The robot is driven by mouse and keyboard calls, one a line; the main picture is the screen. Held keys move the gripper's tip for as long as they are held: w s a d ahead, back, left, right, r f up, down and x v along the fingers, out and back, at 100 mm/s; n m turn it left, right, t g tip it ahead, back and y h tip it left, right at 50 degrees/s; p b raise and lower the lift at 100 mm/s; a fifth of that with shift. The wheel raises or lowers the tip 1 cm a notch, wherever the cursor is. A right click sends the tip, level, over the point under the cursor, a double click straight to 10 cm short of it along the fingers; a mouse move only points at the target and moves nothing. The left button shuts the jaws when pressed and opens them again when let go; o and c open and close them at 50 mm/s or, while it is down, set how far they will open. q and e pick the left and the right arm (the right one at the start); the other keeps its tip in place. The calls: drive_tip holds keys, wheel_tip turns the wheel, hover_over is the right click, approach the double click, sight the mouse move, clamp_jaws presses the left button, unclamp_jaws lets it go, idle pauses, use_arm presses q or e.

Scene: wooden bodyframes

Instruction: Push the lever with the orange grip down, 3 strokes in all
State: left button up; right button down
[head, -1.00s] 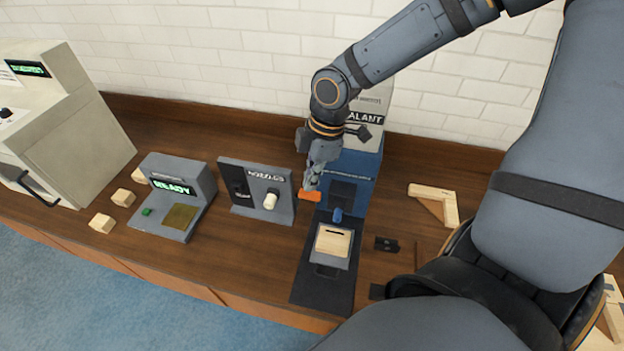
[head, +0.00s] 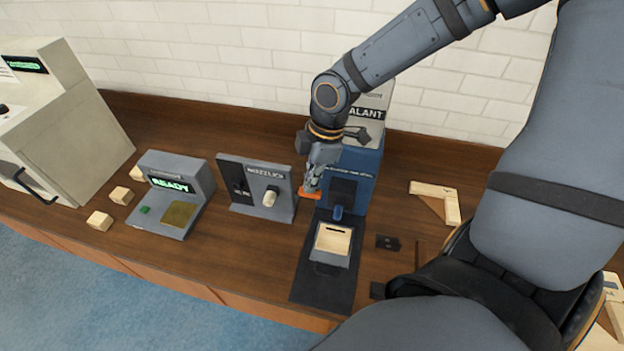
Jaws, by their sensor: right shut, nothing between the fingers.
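The orange grip (head: 309,194) of the lever shows at the left front of the blue sealant machine (head: 358,170). My right gripper (head: 311,187) is shut and empty and points down right at the orange grip. Its fingertips overlap the grip in the picture, and I cannot tell whether they touch it. The lever's arm is hidden behind my gripper and wrist. A wooden block (head: 333,239) with a dark slot sits on the stand in front of the machine, below a blue nozzle (head: 338,212). My left gripper is not in view.
A grey panel with a white knob (head: 270,196) stands close left of the grip. A grey device reading READY (head: 176,190), several small wooden blocks (head: 100,221) and a large beige machine (head: 65,125) are further left. A wooden corner frame (head: 437,200) lies to the right.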

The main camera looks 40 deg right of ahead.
drive_tip(key=shift+d+b+x, duration=0.2)
drive_tip(key=shift+b+x, duration=0.55)
drive_tip(key=shift+x, duration=0.35)
drive_tip(key=shift+d+b+x, duration=0.2)
drive_tip(key=shift+b+x, duration=0.5)
drive_tip(key=shift+x, duration=0.35)
drive_tip(key=shift+s+f, duration=0.1)
drive_tip(key=shift+s, duration=0.05)
drive_tip(key=p+v, duration=0.3)
drive_tip(key=a+p+v, duration=0.1)
drive_tip(key=p+v, duration=0.1)
drive_tip(key=shift+d, duration=0.1)
drive_tip(key=shift+r, duration=0.8)
drive_tip(key=shift+b, duration=0.3)
